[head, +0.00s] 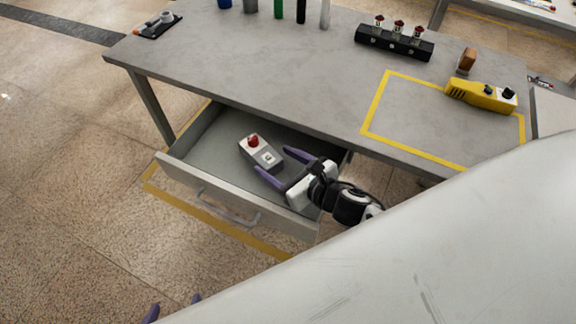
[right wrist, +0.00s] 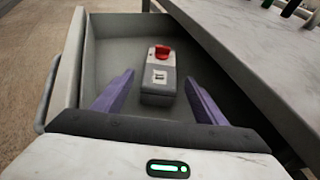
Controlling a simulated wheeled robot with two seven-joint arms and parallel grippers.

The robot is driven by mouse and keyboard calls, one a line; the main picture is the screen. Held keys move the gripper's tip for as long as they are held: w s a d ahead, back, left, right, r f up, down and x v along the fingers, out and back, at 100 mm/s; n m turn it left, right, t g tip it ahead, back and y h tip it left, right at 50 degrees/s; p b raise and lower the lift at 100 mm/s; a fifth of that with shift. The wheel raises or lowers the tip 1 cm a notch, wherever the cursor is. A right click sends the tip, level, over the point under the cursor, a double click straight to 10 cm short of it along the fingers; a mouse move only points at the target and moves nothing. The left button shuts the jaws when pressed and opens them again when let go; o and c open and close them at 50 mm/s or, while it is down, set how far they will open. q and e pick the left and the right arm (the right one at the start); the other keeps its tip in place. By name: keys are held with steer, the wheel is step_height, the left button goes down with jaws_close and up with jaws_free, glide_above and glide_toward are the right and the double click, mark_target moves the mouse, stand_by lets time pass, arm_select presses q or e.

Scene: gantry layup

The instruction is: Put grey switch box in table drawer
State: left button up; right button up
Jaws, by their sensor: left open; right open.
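The grey switch box (head: 262,153), with a red knob and a pale switch on top, lies in the open table drawer (head: 185,163). In the right wrist view the switch box (right wrist: 158,88) rests on the drawer (right wrist: 105,55) floor, beyond and between the fingertips. My right gripper (head: 272,165) is open inside the drawer, its purple fingers apart and pointing at the box. It holds nothing, and the fingers look clear of the box. My left gripper (head: 172,308) shows only as purple fingertips at the bottom edge, open and away from the drawer.
The grey table (head: 240,65) overhangs the drawer's back. On it are a yellow device (head: 480,96), a yellow taped outline (head: 372,115), a black block with several knobs (head: 393,43), and several cylinders at the back. The drawer's handle (head: 228,210) faces the open floor.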

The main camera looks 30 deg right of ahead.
steer(key=v, duration=0.5)
steer(key=shift+w, duration=0.1)
stand_by(1.1)
